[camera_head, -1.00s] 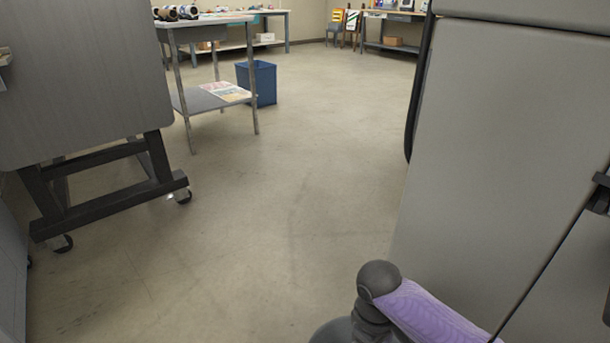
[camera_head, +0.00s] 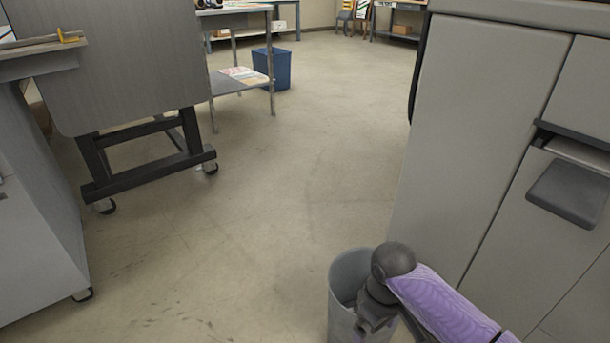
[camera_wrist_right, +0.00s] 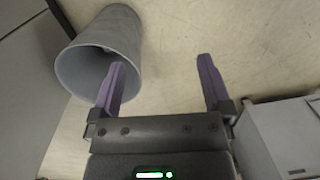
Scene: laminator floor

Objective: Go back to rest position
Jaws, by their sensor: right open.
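My right arm with its purple sleeve comes in at the lower right of the head view. My right gripper (camera_wrist_right: 160,62) is open, with nothing between its two purple fingers in the right wrist view. A grey round bin (camera_head: 342,285) stands on the floor, partly hidden behind my right arm in the head view. In the wrist view the bin (camera_wrist_right: 118,32) lies beyond the left finger, which overlaps its rim in the picture; I cannot tell whether they touch. My left gripper is not in view.
A tall grey machine cabinet (camera_head: 470,120) with a dark handle rises close on the right. A grey unit (camera_head: 40,220) and a wheeled panel stand (camera_head: 150,170) are at the left. A blue bin (camera_head: 272,68) stands farther back. The middle floor is clear.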

